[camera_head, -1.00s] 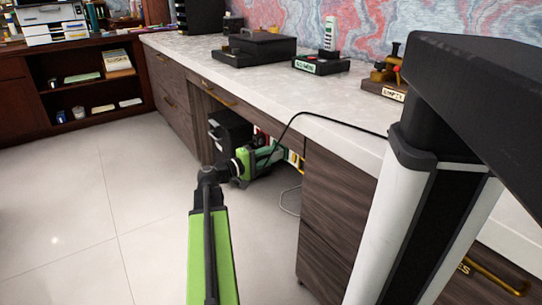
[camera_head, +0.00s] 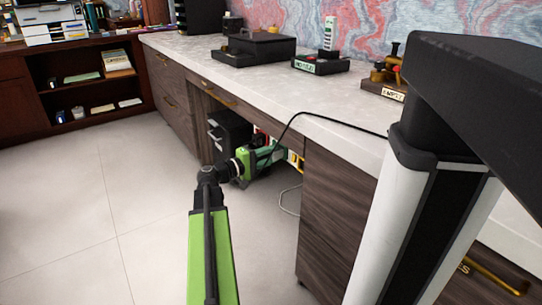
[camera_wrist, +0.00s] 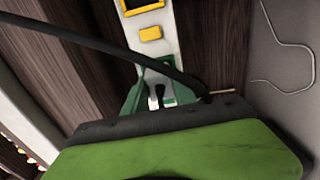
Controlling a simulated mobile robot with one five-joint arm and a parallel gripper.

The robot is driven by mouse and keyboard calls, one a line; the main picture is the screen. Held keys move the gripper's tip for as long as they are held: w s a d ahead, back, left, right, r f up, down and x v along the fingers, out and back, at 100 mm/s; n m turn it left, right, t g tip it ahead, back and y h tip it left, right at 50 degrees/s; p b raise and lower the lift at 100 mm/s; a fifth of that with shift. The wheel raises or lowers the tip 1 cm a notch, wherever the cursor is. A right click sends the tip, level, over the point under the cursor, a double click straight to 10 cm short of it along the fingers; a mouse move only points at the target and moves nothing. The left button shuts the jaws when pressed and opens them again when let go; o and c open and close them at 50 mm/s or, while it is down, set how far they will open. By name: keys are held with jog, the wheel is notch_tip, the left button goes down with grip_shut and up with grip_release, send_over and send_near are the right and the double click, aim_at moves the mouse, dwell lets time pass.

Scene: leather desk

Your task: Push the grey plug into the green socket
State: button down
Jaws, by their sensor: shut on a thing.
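My gripper (camera_head: 270,154) is under the desk overhang, facing a strip of coloured sockets. In the wrist view my gripper (camera_wrist: 157,98) is seen past its own green housing, which covers the lower part of the picture. It is shut on the grey plug, which is mostly hidden; a black cable runs to this spot. The green socket (camera_wrist: 133,97) shows as green edges on both sides of the fingertips, directly ahead. Its opening is covered, so I cannot tell whether the plug touches it or is inside.
Yellow sockets (camera_wrist: 151,33) sit farther up the white strip. The black cable (camera_head: 330,118) hangs over the desk edge and crosses the wrist view. A dark wooden drawer unit (camera_head: 335,215) stands right of my gripper. A thin grey wire (camera_head: 283,203) hangs nearby. The floor at left is clear.

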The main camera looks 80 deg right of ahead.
jog(key=shift+s+d, duration=0.35)
jog(key=shift+s, duration=0.05)
jog(key=c, duration=0.9)
grip_release()
jog(key=shift+w, duration=0.1)
jog(key=v, duration=1.7)
jog(key=shift+a, duration=0.2)
